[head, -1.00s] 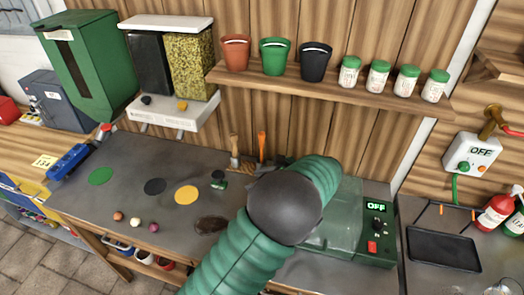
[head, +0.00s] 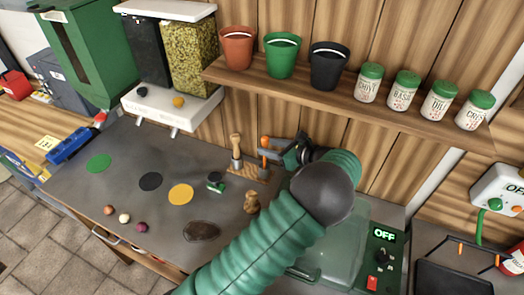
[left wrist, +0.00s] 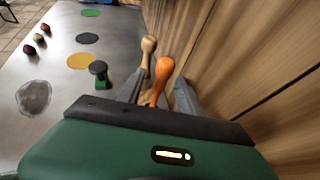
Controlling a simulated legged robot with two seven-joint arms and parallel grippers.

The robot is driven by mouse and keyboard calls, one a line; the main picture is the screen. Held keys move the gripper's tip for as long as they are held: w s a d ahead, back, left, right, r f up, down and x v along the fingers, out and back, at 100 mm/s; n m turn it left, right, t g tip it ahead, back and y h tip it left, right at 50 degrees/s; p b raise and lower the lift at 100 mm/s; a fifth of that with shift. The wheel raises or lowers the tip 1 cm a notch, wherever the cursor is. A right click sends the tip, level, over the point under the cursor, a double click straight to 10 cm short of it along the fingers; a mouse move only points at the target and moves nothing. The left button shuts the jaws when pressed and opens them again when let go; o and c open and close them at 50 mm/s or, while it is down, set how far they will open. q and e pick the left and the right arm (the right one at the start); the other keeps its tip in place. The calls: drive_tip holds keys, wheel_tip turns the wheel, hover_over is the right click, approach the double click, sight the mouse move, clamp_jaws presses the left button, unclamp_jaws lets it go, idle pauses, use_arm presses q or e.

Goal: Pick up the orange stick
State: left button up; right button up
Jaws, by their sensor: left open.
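The orange stick (head: 265,143) stands upright in a wooden holder (head: 248,173) near the back wall. In the left wrist view the orange stick (left wrist: 161,78) shows between my two fingers. My left gripper (head: 268,151) is open, with its fingers reaching in from the right to about the stick. I cannot tell whether either finger touches it. My forearm covers part of the bench to the right of the holder. My right gripper is not in view.
A tool with a pale wooden handle (head: 235,146) stands in the same holder, left of the stick. A shelf (head: 330,102) with pots and jars is above. The wooden wall is close behind.

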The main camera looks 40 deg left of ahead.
use_arm(q)
drive_tip(key=shift+w+a+f, duration=0.2)
drive_tip(key=shift+a+f, duration=0.2)
drive_tip(key=shift+a, duration=0.1)
drive_tip(key=x, duration=0.5)
drive_tip(key=shift+p, duration=0.4)
drive_tip(key=shift+a+f, duration=0.3)
drive_tip(key=shift+a, duration=0.15)
drive_tip(key=shift+c, duration=1.4)
drive_tip(key=shift+d+r, duration=0.15)
drive_tip(key=shift+d, duration=0.1)
drive_tip(key=shift+c, duration=1.2)
drive_tip(key=shift+d+r, duration=0.2)
drive_tip(key=shift+d, duration=0.25)
clamp_jaws()
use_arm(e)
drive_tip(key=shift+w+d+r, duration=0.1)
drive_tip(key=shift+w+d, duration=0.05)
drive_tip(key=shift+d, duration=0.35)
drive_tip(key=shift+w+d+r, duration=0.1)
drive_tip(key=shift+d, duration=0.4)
